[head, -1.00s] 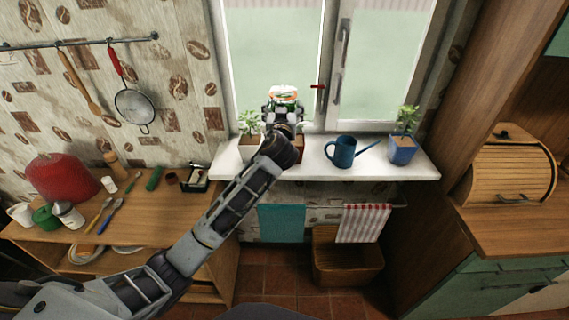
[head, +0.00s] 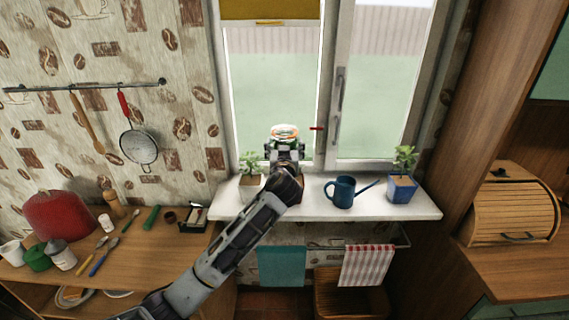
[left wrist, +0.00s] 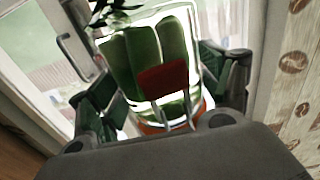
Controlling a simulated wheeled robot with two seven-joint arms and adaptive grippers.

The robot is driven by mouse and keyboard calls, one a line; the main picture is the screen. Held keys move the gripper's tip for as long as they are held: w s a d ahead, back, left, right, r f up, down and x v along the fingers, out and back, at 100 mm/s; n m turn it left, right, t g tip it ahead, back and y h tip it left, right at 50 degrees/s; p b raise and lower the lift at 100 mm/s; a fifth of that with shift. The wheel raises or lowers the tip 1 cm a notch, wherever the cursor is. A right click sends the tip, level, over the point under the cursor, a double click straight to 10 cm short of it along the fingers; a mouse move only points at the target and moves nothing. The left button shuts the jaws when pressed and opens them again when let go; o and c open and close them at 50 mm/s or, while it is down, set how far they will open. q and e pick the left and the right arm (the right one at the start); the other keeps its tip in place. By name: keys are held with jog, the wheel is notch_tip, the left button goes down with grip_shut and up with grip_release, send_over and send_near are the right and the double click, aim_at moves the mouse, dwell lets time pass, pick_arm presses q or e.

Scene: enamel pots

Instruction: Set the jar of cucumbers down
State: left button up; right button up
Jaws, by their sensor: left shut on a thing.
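The jar of cucumbers (head: 285,131) is a clear glass jar with green contents and an orange-and-white lid. In the head view it shows above the white windowsill (head: 325,208), in front of the window. My left gripper (head: 285,153) is shut on it. In the left wrist view, green cucumbers fill the jar (left wrist: 146,48) between the two fingers (left wrist: 165,92), with an orange band low in the picture and a red patch in front. I cannot tell the jar's exact distance from the sill. My right gripper is not in view.
On the sill stand a potted plant (head: 250,170) left of my arm, a blue watering can (head: 341,192) to the right and a blue plant pot (head: 402,190) at the right end. My arm hides the sill's middle-left part. A wooden counter (head: 150,235) with utensils is at left.

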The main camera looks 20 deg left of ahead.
pick_arm(q)
jog(key=shift+f, duration=1.6)
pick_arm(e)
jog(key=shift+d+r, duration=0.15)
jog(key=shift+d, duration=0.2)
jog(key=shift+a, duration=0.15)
pick_arm(q)
jog(key=shift+f, duration=0.4)
notch_tip(320, 180, down, 4)
jog(key=shift+f+p, duration=0.1)
jog(key=shift+p, duration=0.2)
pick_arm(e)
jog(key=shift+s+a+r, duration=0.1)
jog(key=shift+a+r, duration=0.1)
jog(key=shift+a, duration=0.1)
pick_arm(q)
jog(key=shift+f, duration=0.1)
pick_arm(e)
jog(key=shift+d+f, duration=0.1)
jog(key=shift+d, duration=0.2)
pick_arm(q)
jog(key=shift+f+b, duration=0.4)
jog(key=shift+b, duration=0.2)
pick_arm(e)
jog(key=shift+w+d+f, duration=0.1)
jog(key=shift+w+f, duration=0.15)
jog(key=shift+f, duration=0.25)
